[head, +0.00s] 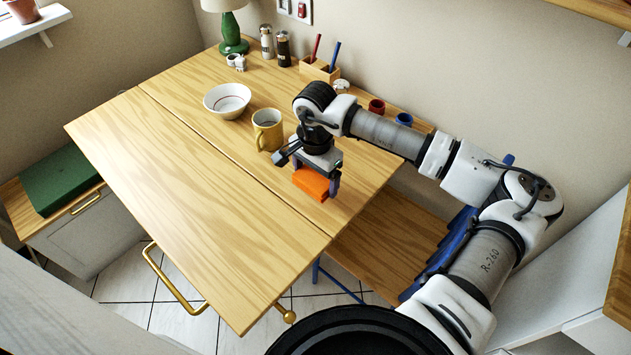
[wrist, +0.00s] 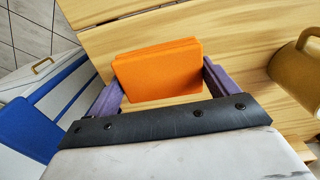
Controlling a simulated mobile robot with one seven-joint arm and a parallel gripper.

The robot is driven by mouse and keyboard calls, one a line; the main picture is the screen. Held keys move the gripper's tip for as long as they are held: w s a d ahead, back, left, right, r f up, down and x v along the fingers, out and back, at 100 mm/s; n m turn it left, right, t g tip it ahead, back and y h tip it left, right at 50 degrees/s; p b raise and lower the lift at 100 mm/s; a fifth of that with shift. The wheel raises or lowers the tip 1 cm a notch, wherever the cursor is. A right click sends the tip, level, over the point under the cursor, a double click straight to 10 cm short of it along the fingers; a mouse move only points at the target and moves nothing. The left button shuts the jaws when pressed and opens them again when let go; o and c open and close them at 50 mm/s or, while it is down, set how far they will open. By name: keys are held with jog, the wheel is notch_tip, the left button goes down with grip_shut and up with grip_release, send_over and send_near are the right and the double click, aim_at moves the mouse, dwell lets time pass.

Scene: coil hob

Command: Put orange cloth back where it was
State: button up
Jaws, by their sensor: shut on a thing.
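The orange cloth (head: 311,183) is a folded, flat rectangular block. My gripper (head: 316,187) is over the right part of the wooden table (head: 170,155), shut on the cloth. In the wrist view the cloth (wrist: 158,72) lies between the two purple fingers of my gripper (wrist: 160,88), with the table's wood behind it. I cannot tell whether the cloth touches the table or is held just above it.
A yellow mug (head: 267,130) stands close to the left of my gripper, with a white bowl (head: 228,99) beyond it. A green lamp (head: 232,40), shakers (head: 275,46) and a pen holder (head: 320,69) line the back. The table's front left is clear.

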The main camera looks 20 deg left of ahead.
aim_at(315, 177)
notch_tip(315, 177, down, 3)
jog(key=shift+f, duration=0.1)
jog(key=shift+f, duration=0.25)
jog(key=o, duration=0.7)
jog(key=shift+r, duration=0.1)
notch_tip(315, 177, up, 12)
jog(key=shift+r+b, duration=0.15)
jog(key=shift+b, duration=0.7)
